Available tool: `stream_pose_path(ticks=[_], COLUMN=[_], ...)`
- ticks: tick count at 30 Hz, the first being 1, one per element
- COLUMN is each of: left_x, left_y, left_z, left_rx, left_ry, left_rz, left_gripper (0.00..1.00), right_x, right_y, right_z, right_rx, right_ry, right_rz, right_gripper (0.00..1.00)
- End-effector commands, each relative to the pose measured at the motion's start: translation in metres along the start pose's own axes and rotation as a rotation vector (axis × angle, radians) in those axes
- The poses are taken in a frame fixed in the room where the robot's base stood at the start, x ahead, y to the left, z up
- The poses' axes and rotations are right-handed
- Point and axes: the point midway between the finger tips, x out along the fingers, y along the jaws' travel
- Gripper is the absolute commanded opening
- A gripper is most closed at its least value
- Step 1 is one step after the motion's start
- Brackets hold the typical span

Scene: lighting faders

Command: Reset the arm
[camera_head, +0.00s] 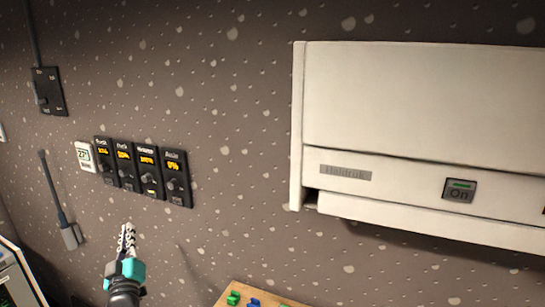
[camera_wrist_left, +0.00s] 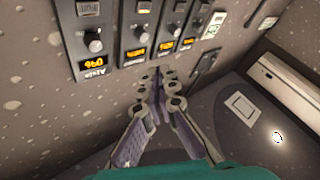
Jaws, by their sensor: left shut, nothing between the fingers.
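My left gripper (camera_head: 127,236) is in the lower left of the head view, in front of the wall and below the fader panels. It is shut and empty. In the left wrist view its fingers meet at the tips (camera_wrist_left: 157,82). A row of several black fader panels with knobs and orange displays is on the wall. The rightmost panel (camera_head: 176,178) appears nearest the camera in the left wrist view (camera_wrist_left: 92,45), upside down. The fingertips appear apart from the knobs. My right gripper is not in view.
A white wall unit (camera_head: 420,100) with an On button (camera_head: 459,190) juts out at the right. A small white display (camera_head: 85,156) and a black wall box (camera_head: 48,91) are left. A wooden board (camera_head: 248,291) with coloured pieces is below. The wall between is clear.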

Motion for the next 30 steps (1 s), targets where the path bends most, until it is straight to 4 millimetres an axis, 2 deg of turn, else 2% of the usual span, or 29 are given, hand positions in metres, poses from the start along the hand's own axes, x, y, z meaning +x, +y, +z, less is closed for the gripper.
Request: stream_pose_path(ticks=[2, 11, 16, 20, 23, 25, 30], left_x=[0.0, -0.026, -0.053, -0.087, -0.126, -0.164, -0.279], left_y=[0.0, 0.011, 0.018, 0.023, 0.025, 0.025, 0.012], left_z=[0.0, 0.038, 0.07, 0.102, 0.133, 0.159, 0.22], left_rx=[0.0, 0.046, 0.089, 0.138, 0.191, 0.24, 0.38], left_ry=[0.0, -0.155, -0.287, -0.421, -0.553, -0.671, -0.986], left_rz=[0.0, -0.016, -0.025, -0.029, -0.027, -0.02, 0.012], left_gripper=[0.0, 0.0, 0.0, 0.0, 0.0, 0.0, 0.0], right_x=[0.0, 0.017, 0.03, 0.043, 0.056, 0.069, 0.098], right_y=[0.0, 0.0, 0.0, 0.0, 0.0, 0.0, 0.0], right_z=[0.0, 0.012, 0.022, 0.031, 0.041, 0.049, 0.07], right_rx=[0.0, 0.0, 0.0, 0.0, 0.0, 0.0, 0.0], right_ry=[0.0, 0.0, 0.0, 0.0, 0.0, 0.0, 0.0], right_rz=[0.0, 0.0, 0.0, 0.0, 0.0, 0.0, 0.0], right_gripper=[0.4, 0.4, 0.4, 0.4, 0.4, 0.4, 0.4])
